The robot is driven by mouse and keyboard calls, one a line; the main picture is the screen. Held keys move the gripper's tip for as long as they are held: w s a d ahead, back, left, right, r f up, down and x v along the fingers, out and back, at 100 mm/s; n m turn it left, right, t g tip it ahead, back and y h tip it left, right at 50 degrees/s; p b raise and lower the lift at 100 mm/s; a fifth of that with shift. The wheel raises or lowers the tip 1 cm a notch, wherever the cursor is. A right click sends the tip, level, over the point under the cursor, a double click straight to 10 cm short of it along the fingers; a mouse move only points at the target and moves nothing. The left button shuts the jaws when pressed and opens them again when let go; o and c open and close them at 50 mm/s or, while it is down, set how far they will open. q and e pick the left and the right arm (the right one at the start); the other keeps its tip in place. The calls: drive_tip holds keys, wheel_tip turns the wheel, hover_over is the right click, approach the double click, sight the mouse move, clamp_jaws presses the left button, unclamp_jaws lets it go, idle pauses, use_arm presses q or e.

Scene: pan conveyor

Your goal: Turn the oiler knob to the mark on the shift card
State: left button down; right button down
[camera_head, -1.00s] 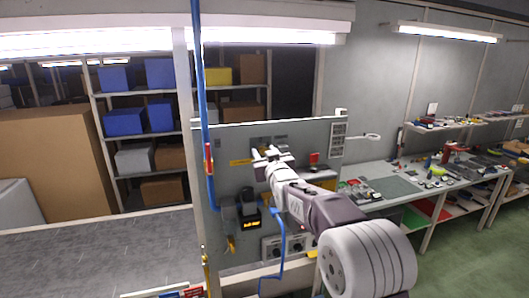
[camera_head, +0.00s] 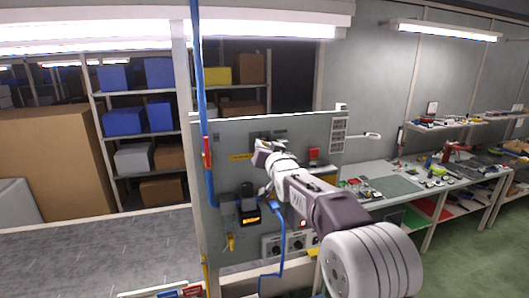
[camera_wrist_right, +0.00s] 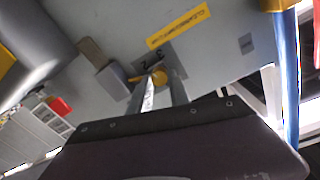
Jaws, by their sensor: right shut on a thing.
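My right gripper (camera_head: 262,147) is up against the grey panel, below its top edge. In the right wrist view its two fingers (camera_wrist_right: 163,92) are closed around a small yellow-orange knob (camera_wrist_right: 159,76) on a dark plate with number marks. The fingers hide part of the knob and its scale, so its exact setting cannot be read. In the head view the knob is hidden behind the gripper. A white gridded card (camera_head: 338,136) hangs at the panel's upper right; its writing is too small to read. My left gripper is not in view.
A yellow label (camera_head: 240,157) is left of the gripper, and a red button (camera_head: 314,154) is to its right. A black device with an orange display (camera_head: 249,219) and dials (camera_head: 297,243) sit lower. A blue hose (camera_head: 208,178) runs down the panel's left side.

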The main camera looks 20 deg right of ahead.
drive_tip(key=shift+d+f+m+y+p, duration=0.1)
drive_tip(key=shift+m+y+p, duration=0.3)
drive_tip(key=shift+m+p, duration=2.65)
drive_tip(key=m+b, duration=0.2)
drive_tip(key=m, duration=0.1)
drive_tip(key=c, duration=1.2)
unclamp_jaws()
drive_tip(key=shift+c, duration=0.2)
drive_tip(key=shift+b, duration=0.3)
